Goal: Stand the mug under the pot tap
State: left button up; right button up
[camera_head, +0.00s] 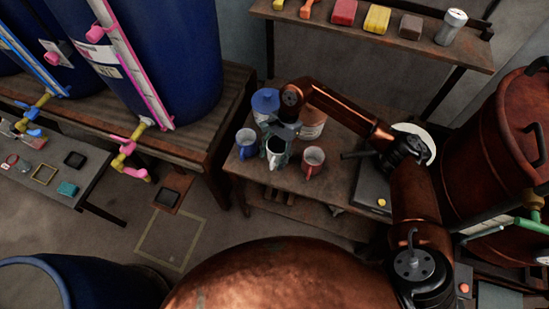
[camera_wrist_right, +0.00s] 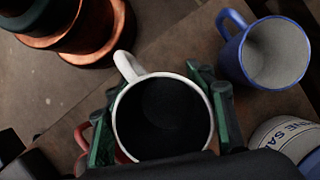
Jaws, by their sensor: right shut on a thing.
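A white mug (camera_head: 275,160) with a dark inside is over the small wooden table in the head view. My right gripper (camera_head: 279,143) comes down over it and is shut on it. In the right wrist view the mug (camera_wrist_right: 120,135) sits between the two green-padded fingers (camera_wrist_right: 164,112), open top toward the camera, handle toward the upper left. I cannot tell if its base touches the table. A green tap (camera_head: 515,227) is low on the copper pot (camera_head: 497,150) at the right; my arm passes in front of the pot's left. My left gripper is not in view.
A blue mug (camera_head: 246,144) and a red mug (camera_head: 313,162) flank the white one closely. A blue-lidded jar (camera_head: 265,102) and a labelled jar (camera_head: 311,128) stand behind. A grey box (camera_head: 371,190) is to the right.

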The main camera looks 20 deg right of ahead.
jog(key=shift+w+d+f, duration=0.1)
jog(key=shift+w+f, duration=0.5)
jog(key=shift+f, duration=0.15)
jog(key=shift+w+f+b, duration=0.2)
jog(key=shift+f+b, duration=0.25)
jog(key=shift+f, duration=1.2)
jog(key=shift+f, duration=0.15)
jog(key=o, duration=0.8)
jog(key=shift+f, duration=0.1)
jog(key=shift+c, duration=0.2)
jog(key=o, duration=0.5)
